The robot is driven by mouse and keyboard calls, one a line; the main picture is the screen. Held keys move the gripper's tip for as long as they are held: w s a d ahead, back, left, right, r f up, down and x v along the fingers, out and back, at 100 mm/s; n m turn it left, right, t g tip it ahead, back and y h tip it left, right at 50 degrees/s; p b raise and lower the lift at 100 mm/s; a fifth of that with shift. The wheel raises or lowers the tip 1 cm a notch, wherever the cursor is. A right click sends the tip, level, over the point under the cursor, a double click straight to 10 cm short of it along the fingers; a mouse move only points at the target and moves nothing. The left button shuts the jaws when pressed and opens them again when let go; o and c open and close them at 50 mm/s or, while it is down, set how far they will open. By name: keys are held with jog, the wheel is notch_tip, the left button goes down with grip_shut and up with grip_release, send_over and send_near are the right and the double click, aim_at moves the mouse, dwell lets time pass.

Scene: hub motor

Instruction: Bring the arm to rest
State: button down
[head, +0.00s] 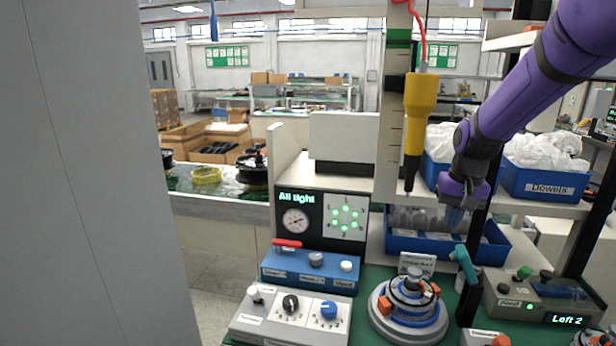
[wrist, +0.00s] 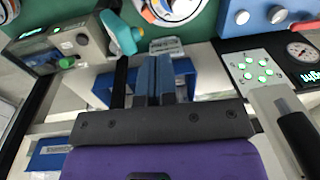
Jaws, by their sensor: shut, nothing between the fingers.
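My purple arm (head: 535,85) reaches in from the upper right of the head view. My gripper (head: 456,214) hangs above the bench, in front of the blue bins, with its fingers shut and empty. In the wrist view the gripper's two blue-grey fingers (wrist: 154,78) are together, with nothing between them. The round motor fixture (head: 408,308) with orange clamps stands on the green bench, below and left of the gripper. It shows partly at the top of the wrist view (wrist: 172,8). The gripper is apart from everything around it.
A yellow hanging tool (head: 418,115) is left of my gripper. A blue Dowels bin (head: 540,182) is on the shelf at right, and a lower blue bin (head: 400,243) is behind. A teal-handled tool (head: 464,262) stands below. Control boxes (head: 290,318) fill the front left. A grey panel blocks the far left.

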jog(key=s+a+r+n+t, duration=0.1)
jog(key=s+a+r+t, duration=0.15)
jog(key=s+r, duration=0.85)
jog(key=s+a+r+n+t, duration=0.1)
jog(key=s, duration=0.7)
jog(key=s+a+n+t, duration=0.1)
jog(key=s, duration=0.7)
jog(key=shift+s+a+r+h, duration=0.25)
jog(key=shift+s+r+h, duration=0.1)
jog(key=shift+r+h, duration=0.05)
jog(key=shift+w, duration=0.1)
